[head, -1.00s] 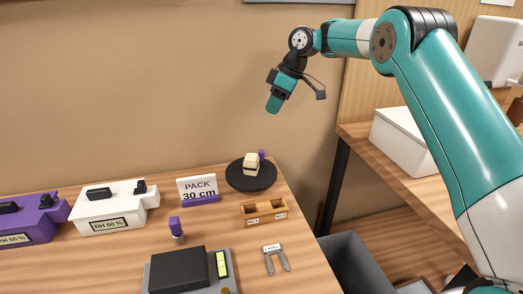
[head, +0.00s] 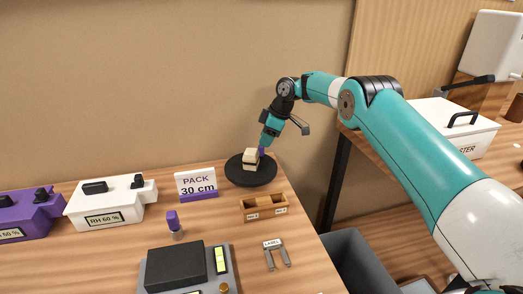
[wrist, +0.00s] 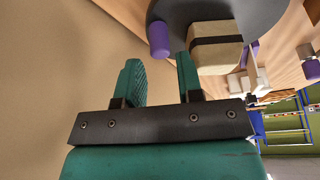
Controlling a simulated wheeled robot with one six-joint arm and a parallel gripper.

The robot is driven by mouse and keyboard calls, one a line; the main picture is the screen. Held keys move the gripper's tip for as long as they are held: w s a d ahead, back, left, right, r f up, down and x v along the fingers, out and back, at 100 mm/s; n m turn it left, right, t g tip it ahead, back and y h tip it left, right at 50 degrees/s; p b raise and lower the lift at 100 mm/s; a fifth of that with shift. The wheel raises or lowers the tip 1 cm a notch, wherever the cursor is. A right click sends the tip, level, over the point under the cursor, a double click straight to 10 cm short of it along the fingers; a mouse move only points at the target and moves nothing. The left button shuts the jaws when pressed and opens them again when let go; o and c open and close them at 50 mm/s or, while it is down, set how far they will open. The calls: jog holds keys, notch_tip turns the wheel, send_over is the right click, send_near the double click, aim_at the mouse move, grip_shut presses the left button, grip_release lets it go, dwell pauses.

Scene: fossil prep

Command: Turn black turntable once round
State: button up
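The black turntable (head: 238,175) is a round disc at the back right of the table. A pale block with a dark band (head: 250,160) sits on it, and a purple peg (head: 262,152) stands at its rim beside the block. In the wrist view the turntable (wrist: 262,14), the block (wrist: 215,50) and the peg (wrist: 159,40) show beyond my fingers. My gripper (head: 265,147) is just over the peg, pointing down. In the wrist view my gripper (wrist: 160,75) has its two teal fingers apart with nothing between them; the peg is just ahead of the gap.
A "PACK 30 cm" sign (head: 196,184) stands left of the turntable. A small wooden tray (head: 264,208) lies in front, with a grey label fork (head: 277,254) nearer. A purple-topped stamp (head: 174,224) and white box (head: 108,206) stand left. The wall is behind.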

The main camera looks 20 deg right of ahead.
aim_at(261, 148)
jog(key=shift+x, duration=2.25)
jog(key=shift+c, duration=0.2)
